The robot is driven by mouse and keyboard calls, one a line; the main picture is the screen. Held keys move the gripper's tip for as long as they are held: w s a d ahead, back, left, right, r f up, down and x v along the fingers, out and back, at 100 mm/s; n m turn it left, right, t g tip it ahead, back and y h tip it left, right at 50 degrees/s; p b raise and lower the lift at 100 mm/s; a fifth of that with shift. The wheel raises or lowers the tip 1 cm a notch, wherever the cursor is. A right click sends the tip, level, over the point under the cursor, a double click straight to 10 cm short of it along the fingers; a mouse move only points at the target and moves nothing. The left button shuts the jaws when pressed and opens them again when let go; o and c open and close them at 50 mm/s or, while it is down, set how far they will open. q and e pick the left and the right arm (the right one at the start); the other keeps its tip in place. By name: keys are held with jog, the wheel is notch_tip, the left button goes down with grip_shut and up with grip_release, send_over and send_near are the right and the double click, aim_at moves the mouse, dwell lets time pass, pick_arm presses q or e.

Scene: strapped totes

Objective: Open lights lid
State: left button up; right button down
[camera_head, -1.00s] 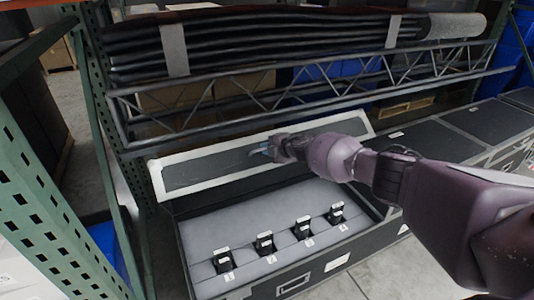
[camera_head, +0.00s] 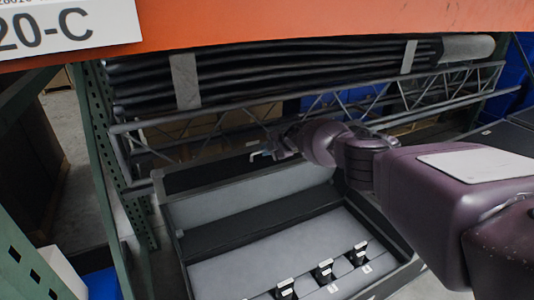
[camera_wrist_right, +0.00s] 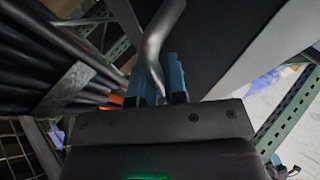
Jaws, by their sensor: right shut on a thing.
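The case (camera_head: 375,285) stands open below the truss, and its lid (camera_head: 250,195) is raised at the back with its grey lining facing me. My right gripper (camera_head: 265,152) is at the lid's upper edge. In the right wrist view, the blue fingers (camera_wrist_right: 157,85) are shut around a curved metal handle (camera_wrist_right: 158,40). Inside the case, several black items with white labels (camera_head: 324,270) sit in a row of slots in grey foam. The near part of the case is cut off by the frame. My left gripper is not in view.
A metal truss (camera_head: 300,105) with bundled black tubes (camera_head: 290,70) runs just behind and above the lid. An orange beam (camera_head: 300,15) crosses the top. A green rack post (camera_head: 105,170) stands at the left. More dark cases (camera_head: 490,140) are at the right.

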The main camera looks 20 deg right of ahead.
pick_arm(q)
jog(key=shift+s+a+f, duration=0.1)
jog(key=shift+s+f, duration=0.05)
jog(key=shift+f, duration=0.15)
pick_arm(e)
jog(key=shift+w+a+f, duration=0.1)
jog(key=shift+w+f, duration=0.05)
jog(key=shift+w, duration=0.1)
jog(key=c, duration=1.2)
grip_release()
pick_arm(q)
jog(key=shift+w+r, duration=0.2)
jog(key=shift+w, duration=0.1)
pick_arm(e)
jog(key=shift+o, duration=0.2)
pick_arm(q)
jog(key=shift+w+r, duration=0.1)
